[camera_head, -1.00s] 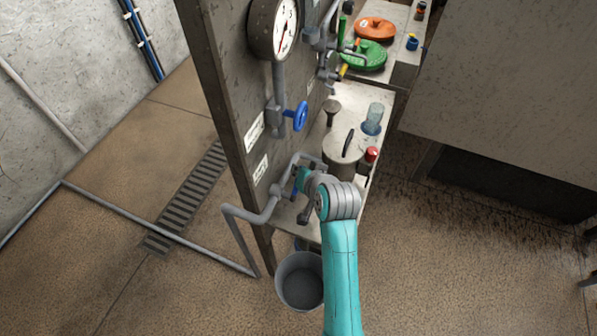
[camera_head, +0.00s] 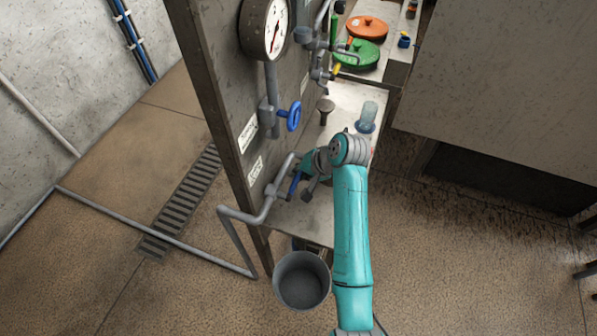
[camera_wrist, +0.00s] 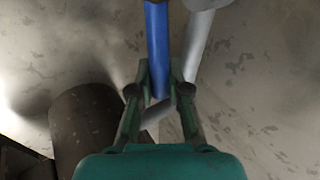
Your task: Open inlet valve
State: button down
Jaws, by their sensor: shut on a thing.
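The lower pipe (camera_head: 262,214) on the dark panel carries a valve with a blue lever (camera_head: 294,185). The lever shows in the wrist view as a straight blue bar (camera_wrist: 157,45) beside a grey pipe (camera_wrist: 198,45). My gripper (camera_head: 299,176) is at this lever. In the wrist view its two fingers (camera_wrist: 158,92) are on either side of the bar's end, shut on it. My wrist hides part of the valve in the head view. A blue round handwheel (camera_head: 294,116) sits higher on the panel, apart from my gripper.
A pressure gauge (camera_head: 266,27) is above the handwheel. A grey bucket (camera_head: 302,281) stands on the floor below the valve. A shelf behind holds a glass jar (camera_head: 367,115), with green (camera_head: 361,54) and orange (camera_head: 367,27) lids farther back. Open floor lies to the right.

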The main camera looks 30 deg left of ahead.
jog(key=shift+f, duration=0.1)
dwell(0.3)
jog(key=c, duration=1.1)
grip_release()
jog(key=v, duration=1.2)
